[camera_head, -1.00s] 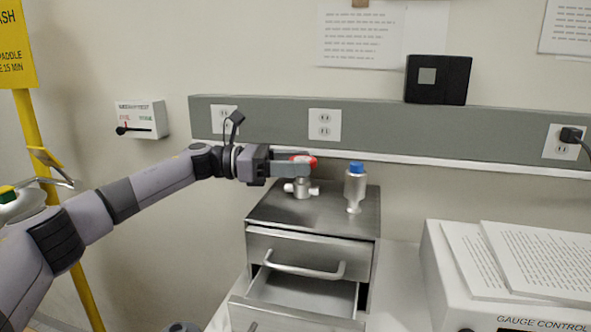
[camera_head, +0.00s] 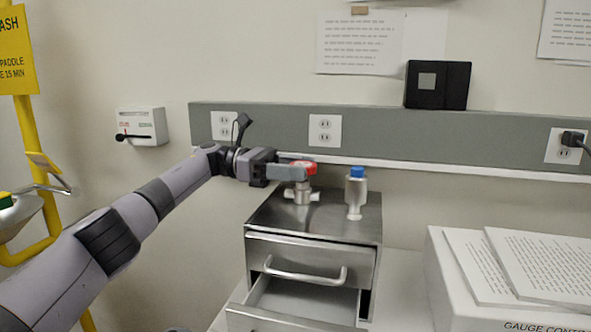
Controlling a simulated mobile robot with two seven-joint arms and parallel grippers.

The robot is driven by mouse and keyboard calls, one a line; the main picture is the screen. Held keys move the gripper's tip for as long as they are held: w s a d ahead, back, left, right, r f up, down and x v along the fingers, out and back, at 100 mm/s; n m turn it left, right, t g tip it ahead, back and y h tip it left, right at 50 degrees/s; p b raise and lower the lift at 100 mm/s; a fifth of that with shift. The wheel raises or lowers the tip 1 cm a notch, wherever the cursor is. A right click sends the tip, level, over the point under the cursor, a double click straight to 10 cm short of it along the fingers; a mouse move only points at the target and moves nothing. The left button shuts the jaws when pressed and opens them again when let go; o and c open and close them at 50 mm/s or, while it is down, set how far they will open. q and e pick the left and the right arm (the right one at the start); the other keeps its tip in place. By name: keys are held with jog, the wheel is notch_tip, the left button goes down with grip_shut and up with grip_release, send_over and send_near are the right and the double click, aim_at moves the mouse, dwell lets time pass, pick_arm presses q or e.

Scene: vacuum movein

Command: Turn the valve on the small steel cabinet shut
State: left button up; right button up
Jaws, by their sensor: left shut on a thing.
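The small steel cabinet (camera_head: 270,222) stands on a white surface, with its upper drawer shut and the drawer below pulled out. The valve (camera_head: 302,192) is on the cabinet's top, a steel body with a red handle (camera_head: 306,166). My left gripper (camera_head: 298,171) comes in from the left and is shut on the red handle; its fingers hide part of the handle. To the right of the valve, apart from it, a steel cylinder with a blue cap (camera_head: 356,192) stands upright on the cabinet. My right gripper is not in view.
A white box (camera_head: 445,285) with papers on it stands at the right, labelled as a gauge controller. A grey outlet rail (camera_head: 385,136) runs along the wall behind the cabinet. A yellow eyewash post (camera_head: 32,150) stands at the far left.

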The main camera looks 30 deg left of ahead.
pick_arm(q)
jog(key=shift+r, duration=0.1)
dwell(0.3)
jog(key=o, duration=1.1)
jog(key=shift+c, duration=0.2)
jog(key=shift+s+n+t+y+p, duration=0.15)
jog(key=shift+n+t+y+p, duration=0.25)
jog(key=shift+n+t+p, duration=0.6)
